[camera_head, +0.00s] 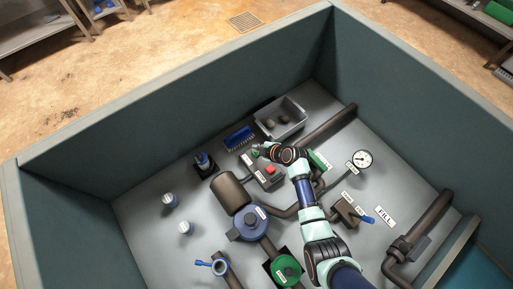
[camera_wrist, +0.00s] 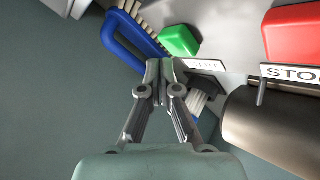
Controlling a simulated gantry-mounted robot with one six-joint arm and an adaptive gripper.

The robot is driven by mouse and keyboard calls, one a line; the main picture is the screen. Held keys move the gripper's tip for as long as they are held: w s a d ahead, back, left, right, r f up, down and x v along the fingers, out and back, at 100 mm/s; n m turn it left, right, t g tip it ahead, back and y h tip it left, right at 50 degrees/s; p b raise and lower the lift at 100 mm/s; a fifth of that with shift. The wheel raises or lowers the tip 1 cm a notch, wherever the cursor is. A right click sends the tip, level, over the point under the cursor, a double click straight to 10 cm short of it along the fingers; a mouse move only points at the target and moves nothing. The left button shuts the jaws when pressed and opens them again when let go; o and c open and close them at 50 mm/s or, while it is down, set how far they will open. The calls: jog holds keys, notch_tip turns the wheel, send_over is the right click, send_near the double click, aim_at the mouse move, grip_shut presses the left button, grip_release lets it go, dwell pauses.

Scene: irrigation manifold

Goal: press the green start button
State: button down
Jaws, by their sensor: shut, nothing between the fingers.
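The green start button (camera_wrist: 180,41) shows in the wrist view as a green block just beyond and a little right of my fingertips. My gripper (camera_wrist: 160,68) is shut and empty, its tips pointing toward the button and the START label (camera_wrist: 203,65). The label is partly covered by the fingers. I cannot tell whether the tips touch the button; a small gap shows in the picture. In the head view my gripper (camera_head: 259,148) is over the control box, with a bit of the green button (camera_head: 255,154) visible beside it.
The red stop button (camera_wrist: 294,32) sits right of the green one, with a STOP label. A blue brush (camera_head: 239,137) lies close to the left. A grey bin (camera_head: 298,122) with stones stands behind. A brown tank (camera_head: 231,193) and blue-topped valve (camera_head: 249,223) are nearby.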

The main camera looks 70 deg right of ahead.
jog(key=shift+f, duration=0.1)
jog(key=shift+f+b, duration=0.35)
jog(key=shift+b, duration=0.2)
jog(key=shift+f+b, duration=0.55)
jog(key=shift+b, duration=0.05)
dwell(0.6)
jog(key=shift+r, duration=0.1)
jog(key=shift+r+p, duration=0.8)
jog(key=shift+r, duration=0.1)
notch_tip(320, 180, up, 5)
jog(key=p, duration=0.4)
dwell(0.8)
